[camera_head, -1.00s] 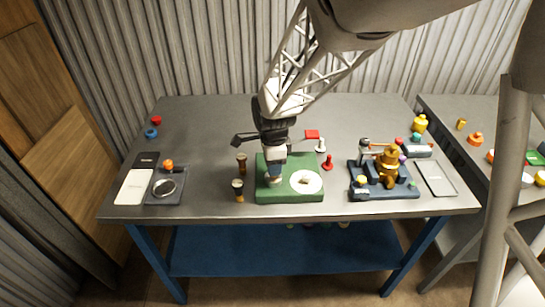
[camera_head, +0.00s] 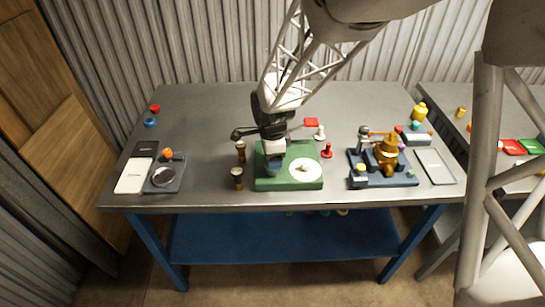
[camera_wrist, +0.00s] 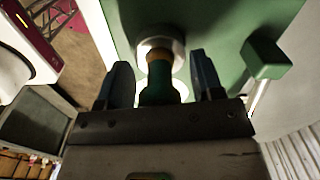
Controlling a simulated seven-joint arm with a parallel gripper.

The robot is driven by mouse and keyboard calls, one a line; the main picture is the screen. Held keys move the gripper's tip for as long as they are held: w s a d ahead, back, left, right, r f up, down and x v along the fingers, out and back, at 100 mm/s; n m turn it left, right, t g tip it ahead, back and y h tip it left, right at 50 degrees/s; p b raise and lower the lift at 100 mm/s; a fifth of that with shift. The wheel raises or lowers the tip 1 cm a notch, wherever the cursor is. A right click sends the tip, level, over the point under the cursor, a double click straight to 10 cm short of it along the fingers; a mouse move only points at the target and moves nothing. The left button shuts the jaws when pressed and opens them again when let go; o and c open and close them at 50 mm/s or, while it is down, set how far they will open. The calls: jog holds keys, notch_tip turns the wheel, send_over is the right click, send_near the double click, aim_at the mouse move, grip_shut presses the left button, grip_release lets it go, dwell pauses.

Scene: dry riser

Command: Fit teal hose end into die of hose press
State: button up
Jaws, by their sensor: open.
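The green hose press (camera_head: 289,183) stands near the table's front edge, with a white round disc on its right half. My gripper (camera_head: 273,168) points down over its left half and hides what is below. In the wrist view, the teal hose end (camera_wrist: 158,90) stands between my two open fingers (camera_wrist: 161,62), with a visible gap on each side. Its brass-coloured band (camera_wrist: 159,56) meets a pale grey ring (camera_wrist: 146,44), apparently the die, on the green surface. The band appears to sit inside the ring; how deep, I cannot tell.
Two dark brass-topped fittings (camera_head: 238,178) stand just left of the press. Red and white pegs (camera_head: 327,151) stand to its right. A blue fixture with a brass part (camera_head: 386,155) is further right.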

jog(key=shift+r, duration=0.15)
notch_tip(320, 180, up, 12)
dwell(0.7)
dwell(0.6)
jog(key=s+d+r+n+t, duration=0.1)
jog(key=s+d+r+n, duration=0.1)
jog(key=s+d+n, duration=0.3)
jog(key=s+d+r+n, duration=0.3)
jog(key=s+d+n, duration=0.2)
jog(key=s, duration=0.7)
jog(key=s+d+r+n+t, duration=0.1)
jog(key=s+d+r+n, duration=0.1)
jog(key=s+d+n, duration=0.4)
jog(key=s, duration=0.3)
jog(key=shift+s+d+r+t, duration=0.15)
jog(key=shift+s+d+t, duration=0.05)
jog(key=shift+s+t, duration=0.1)
jog(key=shift+w, duration=0.1)
jog(key=shift+c, duration=0.2)
